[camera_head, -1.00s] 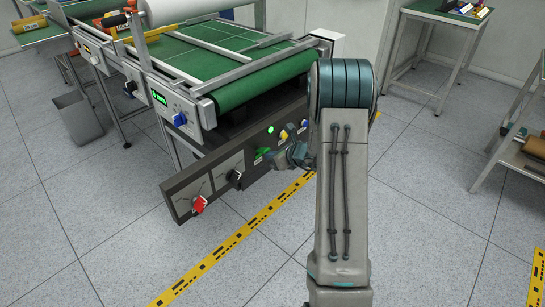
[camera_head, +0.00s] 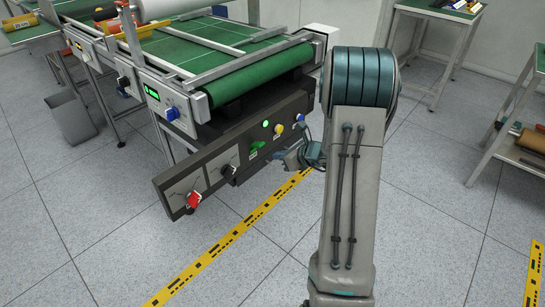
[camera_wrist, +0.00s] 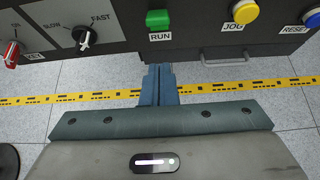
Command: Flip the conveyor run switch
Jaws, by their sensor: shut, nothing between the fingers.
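The conveyor run switch is a green rocker or lever (camera_wrist: 158,20) above a white RUN label on the dark control panel. It also shows in the head view (camera_head: 257,146), beside a lit green lamp. My gripper (camera_wrist: 158,68) is shut and empty, its blue fingers together and pointing at the panel just below the RUN label. In the head view my gripper (camera_head: 278,156) is right of and slightly below the green switch, in front of the panel. It looks apart from the switch; the exact gap is unclear.
On the panel, a red knob (camera_wrist: 12,52) and a black SLOW/FAST knob (camera_wrist: 84,38) are left of the switch. A yellow JOG button (camera_wrist: 245,12) and a blue RESET button (camera_wrist: 311,18) are right. A metal handle (camera_wrist: 231,58) is below JOG. The floor in front is clear.

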